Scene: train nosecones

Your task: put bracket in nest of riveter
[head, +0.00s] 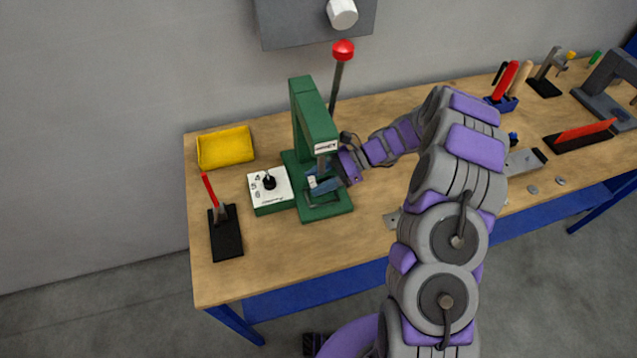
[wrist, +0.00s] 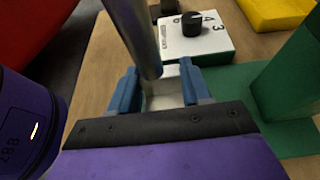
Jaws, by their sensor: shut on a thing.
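The green riveter (head: 308,112) stands on the left part of the bench, with a red-knobbed lever (head: 343,50) rising at its back. My gripper (head: 322,183) reaches in from the right, low over the riveter's base (head: 327,210) and under its head. Its blue fingers, also in the wrist view (wrist: 160,90), are shut on a pale metal piece, the bracket (wrist: 163,97). The riveter's grey metal rod (wrist: 135,38) passes close in front of the bracket in the wrist view. The nest is hidden, so I cannot tell whether the bracket touches it.
A white-topped selector box (head: 268,190) sits just left of the riveter's base. A yellow bin (head: 225,148) and a red-handled tool on a black base (head: 226,232) are farther left.

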